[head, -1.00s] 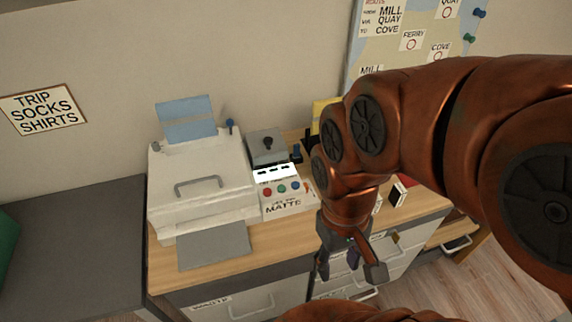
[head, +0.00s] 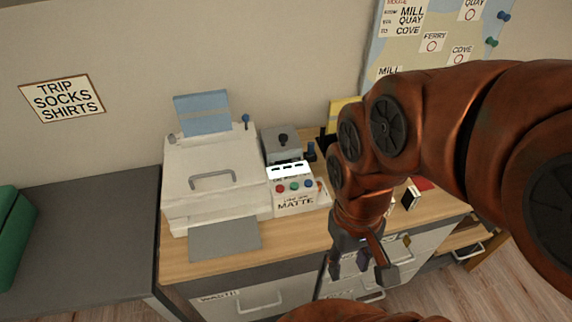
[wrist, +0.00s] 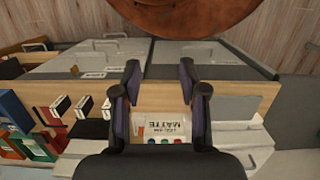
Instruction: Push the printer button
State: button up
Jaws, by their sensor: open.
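The white printer (head: 214,172) stands on the wooden desk top, with a handle on its lid and a blue sheet at its back. To its right is a small white panel marked MATTE (head: 295,203), with red, green and blue round buttons (head: 294,187) in a row. The panel also shows in the wrist view (wrist: 166,129), between my fingers, with its buttons small near the lower edge. My gripper (head: 362,270) is open and empty, in front of the desk's front edge, to the right of and nearer than the panel.
A grey box with a black knob (head: 283,143) stands behind the panel. Books (wrist: 22,130) and small boxes stand on the desk. Drawers (head: 245,300) are below it. A dark grey surface (head: 80,230) lies left. A map hangs above.

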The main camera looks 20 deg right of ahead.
grip_shut()
dwell(1.4)
